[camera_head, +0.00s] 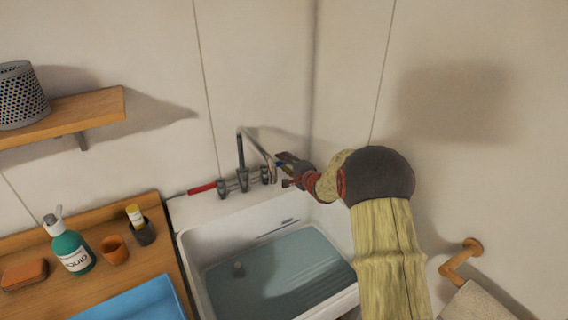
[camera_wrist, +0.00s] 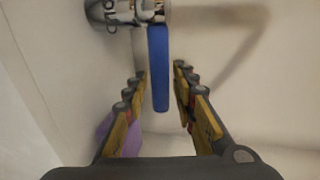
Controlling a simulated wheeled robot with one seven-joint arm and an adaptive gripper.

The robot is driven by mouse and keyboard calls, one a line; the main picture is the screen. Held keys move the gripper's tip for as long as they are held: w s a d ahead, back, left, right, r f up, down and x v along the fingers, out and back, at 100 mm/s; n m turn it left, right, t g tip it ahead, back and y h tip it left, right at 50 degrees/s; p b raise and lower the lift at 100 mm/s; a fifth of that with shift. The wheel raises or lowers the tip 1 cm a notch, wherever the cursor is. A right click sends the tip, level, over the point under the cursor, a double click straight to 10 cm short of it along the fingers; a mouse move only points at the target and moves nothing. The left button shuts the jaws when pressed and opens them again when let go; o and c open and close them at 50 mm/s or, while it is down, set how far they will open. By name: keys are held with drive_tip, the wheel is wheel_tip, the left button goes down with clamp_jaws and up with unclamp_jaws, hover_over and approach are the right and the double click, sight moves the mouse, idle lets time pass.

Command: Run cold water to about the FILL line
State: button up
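The white sink (camera_head: 190,258) holds blue-grey water (camera_head: 280,265) in its basin. A small dark mark (camera_head: 287,220) shows on the back inner wall above the water; I cannot read it. The curved metal faucet (camera_head: 240,150) rises behind the basin; no stream is clear at its spout. The red tap lever (camera_head: 202,188) points left. My gripper (camera_head: 285,170) is at the right-hand tap. In the wrist view the blue tap lever (camera_wrist: 158,70) lies between the fingers of my gripper (camera_wrist: 160,72), with gaps on both sides. The fingers are open.
Left of the sink, a wooden counter (camera_head: 86,238) holds a green soap bottle (camera_head: 72,252), an orange cup (camera_head: 114,250), a dark holder (camera_head: 144,234), a brown block (camera_head: 24,274) and a blue tray (camera_head: 140,302). A wooden towel bar (camera_head: 460,259) is on the right wall.

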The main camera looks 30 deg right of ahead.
drive_tip(key=c, duration=0.6)
drive_tip(key=shift+f, duration=0.1)
clamp_jaws()
